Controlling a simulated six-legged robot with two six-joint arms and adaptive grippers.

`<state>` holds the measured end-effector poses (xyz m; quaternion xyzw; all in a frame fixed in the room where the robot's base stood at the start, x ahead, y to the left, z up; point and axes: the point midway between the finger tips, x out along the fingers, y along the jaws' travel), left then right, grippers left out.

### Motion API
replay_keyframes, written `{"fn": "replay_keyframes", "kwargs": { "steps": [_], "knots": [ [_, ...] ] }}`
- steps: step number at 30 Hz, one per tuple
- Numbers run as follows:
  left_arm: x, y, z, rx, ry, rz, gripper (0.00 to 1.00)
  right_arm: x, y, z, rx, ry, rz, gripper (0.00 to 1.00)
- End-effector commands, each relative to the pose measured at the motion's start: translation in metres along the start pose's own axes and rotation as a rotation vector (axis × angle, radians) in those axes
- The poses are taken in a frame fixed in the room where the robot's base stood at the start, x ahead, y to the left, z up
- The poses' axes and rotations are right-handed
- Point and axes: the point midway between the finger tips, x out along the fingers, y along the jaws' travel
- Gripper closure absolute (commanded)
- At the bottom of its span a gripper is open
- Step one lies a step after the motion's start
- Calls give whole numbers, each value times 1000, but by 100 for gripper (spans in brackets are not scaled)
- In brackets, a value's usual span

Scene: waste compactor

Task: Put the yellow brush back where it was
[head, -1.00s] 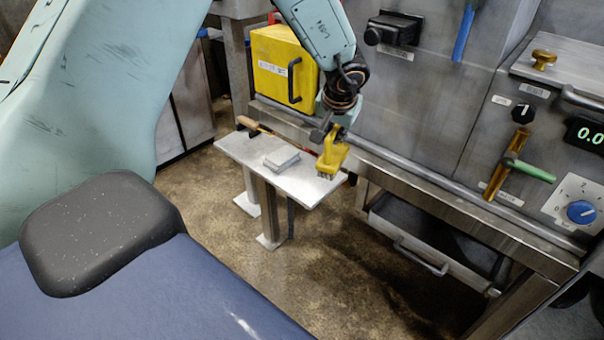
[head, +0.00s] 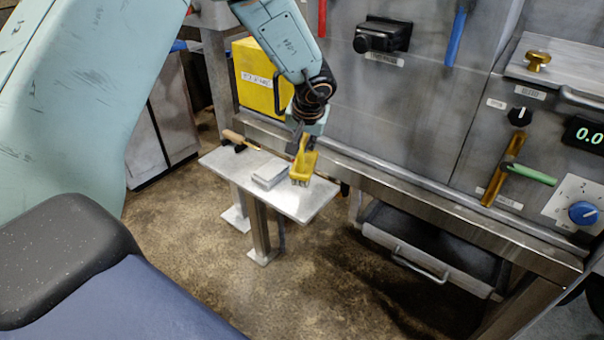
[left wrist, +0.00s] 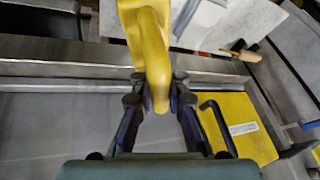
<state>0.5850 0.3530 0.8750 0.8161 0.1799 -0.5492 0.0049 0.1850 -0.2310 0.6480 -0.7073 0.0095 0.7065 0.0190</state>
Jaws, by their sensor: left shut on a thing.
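The yellow brush (head: 303,167) hangs bristles down from my left gripper (head: 304,138), over the right part of the small light table (head: 308,208). I cannot tell whether the bristles touch the tabletop. In the left wrist view, the fingers of my left gripper (left wrist: 157,100) are closed around the brush's handle, and the yellow brush (left wrist: 147,45) reaches up past the fingertips. My right gripper is not in view.
A grey block (head: 270,174) and a wooden-handled tool (head: 236,139) lie on the table left of the brush. A yellow box (head: 258,80) stands behind. An open drawer (head: 420,252) juts out at right below the metal bench ledge (head: 440,197).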

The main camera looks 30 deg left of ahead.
Motion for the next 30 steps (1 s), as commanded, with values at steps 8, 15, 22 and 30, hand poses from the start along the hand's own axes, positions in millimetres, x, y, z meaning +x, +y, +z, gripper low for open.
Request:
{"fn": "replay_keyframes", "kwargs": {
  "steps": [8,15,22,30],
  "knots": [
    [28,4,11,0,0,0,100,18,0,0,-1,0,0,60],
    [59,9,24,-1,-1,1,100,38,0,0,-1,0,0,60],
    [60,8,24,-3,0,1,100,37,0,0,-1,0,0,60],
    [64,9,25,-1,0,0,100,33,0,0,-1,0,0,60]
  ]
}}
